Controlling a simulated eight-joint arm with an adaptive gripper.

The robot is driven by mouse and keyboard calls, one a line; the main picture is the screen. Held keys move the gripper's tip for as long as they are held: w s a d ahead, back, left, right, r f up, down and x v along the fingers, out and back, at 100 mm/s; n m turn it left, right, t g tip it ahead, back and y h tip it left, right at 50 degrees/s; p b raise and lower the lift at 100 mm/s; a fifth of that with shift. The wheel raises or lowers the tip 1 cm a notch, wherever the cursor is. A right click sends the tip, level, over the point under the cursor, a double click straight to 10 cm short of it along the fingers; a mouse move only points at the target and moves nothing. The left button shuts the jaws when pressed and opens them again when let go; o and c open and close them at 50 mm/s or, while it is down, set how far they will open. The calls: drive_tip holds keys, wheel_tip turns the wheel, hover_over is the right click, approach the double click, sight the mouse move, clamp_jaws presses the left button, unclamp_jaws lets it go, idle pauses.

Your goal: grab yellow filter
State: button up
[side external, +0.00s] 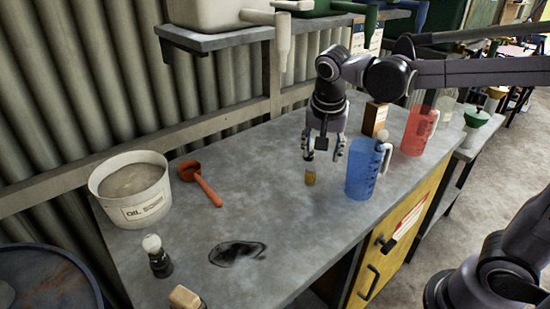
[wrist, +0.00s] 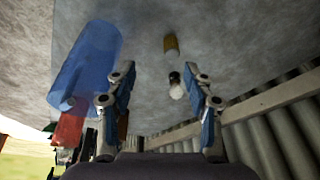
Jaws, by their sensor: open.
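The yellow filter (side external: 310,177) is a small upright cylinder standing on the grey bench, left of the blue jug. In the wrist view the yellow filter (wrist: 171,46) lies beyond the fingertips, near the line between them. My gripper (side external: 322,150) points down above and just behind the filter, with its fingers apart and nothing held. In the wrist view my gripper (wrist: 163,82) has both fingers spread.
The blue jug (side external: 364,170) stands close to the right of my gripper. A brown box (side external: 374,119) and a red jug (side external: 418,130) are behind it. An orange scoop (side external: 202,182) and an oil bucket (side external: 133,190) are at left. The bench is clear in front of the filter.

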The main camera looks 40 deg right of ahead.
sight(310, 169)
drive_tip(key=w+f+m, duration=0.2)
drive_tip(key=w+f+m+g+h, duration=0.1)
drive_tip(key=f+m, duration=0.1)
drive_tip(key=w+d+f+m+g, duration=0.1)
drive_tip(key=w+m, duration=0.1)
drive_tip(key=shift+w+f+h, duration=0.35)
drive_tip(key=shift+f+h, duration=0.05)
drive_tip(key=shift+s+x, duration=0.2)
drive_tip(key=shift+x, duration=1.15)
drive_tip(key=shift+s+x, duration=0.2)
drive_tip(key=shift+x, duration=1.2)
drive_tip(key=shift+a, duration=0.15)
drive_tip(key=c, duration=1)
